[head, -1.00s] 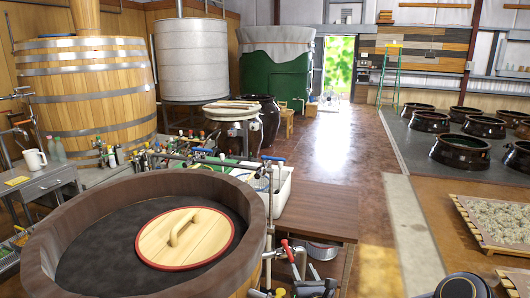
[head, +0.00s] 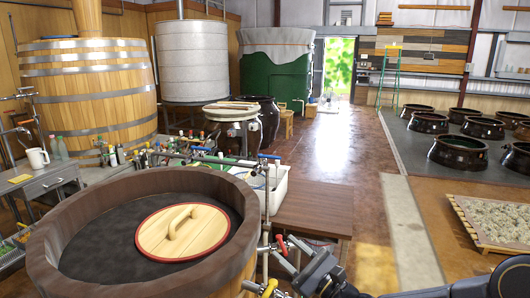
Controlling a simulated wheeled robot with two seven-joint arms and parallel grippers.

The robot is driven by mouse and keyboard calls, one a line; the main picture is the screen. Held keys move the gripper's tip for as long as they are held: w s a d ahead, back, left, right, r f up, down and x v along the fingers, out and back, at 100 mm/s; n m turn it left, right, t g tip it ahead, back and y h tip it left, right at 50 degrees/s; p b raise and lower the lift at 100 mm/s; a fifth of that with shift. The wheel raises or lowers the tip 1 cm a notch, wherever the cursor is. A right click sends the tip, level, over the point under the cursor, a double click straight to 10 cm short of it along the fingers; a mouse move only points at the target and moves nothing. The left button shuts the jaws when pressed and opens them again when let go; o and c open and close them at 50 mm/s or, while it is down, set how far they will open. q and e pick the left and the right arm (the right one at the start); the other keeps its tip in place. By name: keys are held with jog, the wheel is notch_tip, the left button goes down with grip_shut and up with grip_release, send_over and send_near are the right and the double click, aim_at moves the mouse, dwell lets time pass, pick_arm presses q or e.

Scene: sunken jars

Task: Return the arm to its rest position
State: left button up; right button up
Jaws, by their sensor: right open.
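My right gripper (head: 284,256) is at the bottom centre, just right of the big wooden tub. Its two grey fingers point left and stand apart, with nothing seen between them. My right arm runs from it to the lower right corner. Small red and yellow handles on pipework show close to the fingers, and I cannot tell whether they touch. A round pale wooden lid (head: 183,232) with a red rim and a bar handle lies on the dark contents of the tub (head: 42,262), apart from the gripper. My left gripper is out of view.
A brown table (head: 315,205) stands behind my right gripper. A bench with several bottles and a white sink (head: 280,188) is behind the tub. Dark sunken jars (head: 461,152) and a slatted tray (head: 490,220) are at the right. The central aisle (head: 335,150) is clear.

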jog(key=s+r+n+g, duration=0.3)
jog(key=s+n+g, duration=0.8)
jog(key=s+n, duration=0.65)
jog(key=s+d+f+n+t+h, duration=0.1)
jog(key=s+d+f+h, duration=0.3)
jog(key=s+d, duration=0.3)
jog(key=s+d+f+n+t+h, duration=0.1)
jog(key=s+d+f+n+h, duration=0.1)
jog(key=s+d+f+h, duration=0.2)
jog(key=s+d+h, duration=0.3)
jog(key=s, duration=0.1)
jog(key=shift+d, duration=0.3)
